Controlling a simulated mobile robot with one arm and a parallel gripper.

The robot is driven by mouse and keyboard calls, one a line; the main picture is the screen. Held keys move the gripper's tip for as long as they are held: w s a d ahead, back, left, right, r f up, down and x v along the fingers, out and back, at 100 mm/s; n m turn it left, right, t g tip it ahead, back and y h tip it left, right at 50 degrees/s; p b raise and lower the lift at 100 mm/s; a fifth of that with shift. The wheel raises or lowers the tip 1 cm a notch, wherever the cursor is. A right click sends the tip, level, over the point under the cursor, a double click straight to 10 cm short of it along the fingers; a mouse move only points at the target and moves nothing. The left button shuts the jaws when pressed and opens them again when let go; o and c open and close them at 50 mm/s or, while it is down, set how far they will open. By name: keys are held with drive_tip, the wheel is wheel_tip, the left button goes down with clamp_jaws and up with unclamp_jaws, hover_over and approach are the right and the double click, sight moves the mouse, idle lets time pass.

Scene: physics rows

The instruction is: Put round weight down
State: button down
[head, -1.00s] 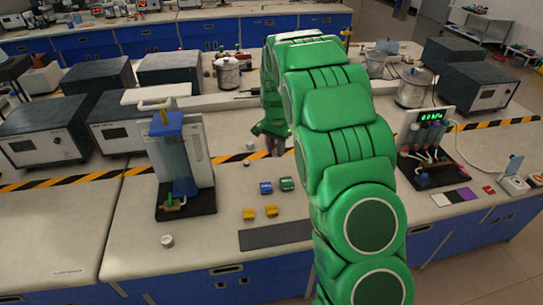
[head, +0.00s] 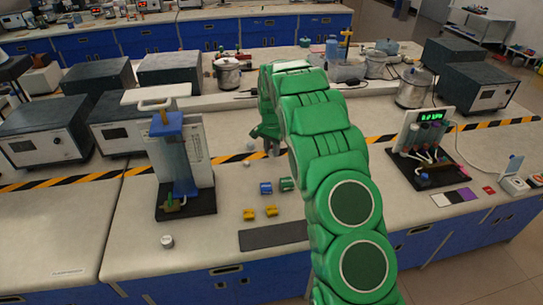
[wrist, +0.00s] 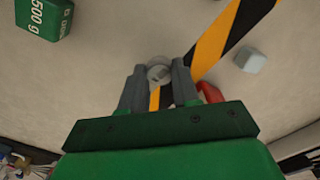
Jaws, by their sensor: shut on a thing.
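In the wrist view, a small round metal weight (wrist: 158,73) sits between the fingertips of my gripper (wrist: 159,82), which is shut on it. The weight is over or near the yellow-and-black striped tape (wrist: 225,38); I cannot tell whether it touches the bench. In the head view my gripper (head: 271,146) points down just above the bench beside the tape, and the weight is too small to make out there. A green block marked 500 g (wrist: 43,18) lies at the upper left of the wrist view.
A pale small block (wrist: 250,60) and a red thing (wrist: 210,92) lie close by on the right. Blue (head: 266,188) and yellow (head: 249,213) blocks lie nearer the front. A stand with a clear column (head: 185,165) is left, and a display stand (head: 425,150) is right.

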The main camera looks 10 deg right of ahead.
sight(271, 151)
drive_tip(key=shift+w+f, duration=0.25)
drive_tip(key=shift+f, duration=1.55)
drive_tip(key=shift+f, duration=0.1)
drive_tip(key=c, duration=0.8)
unclamp_jaws()
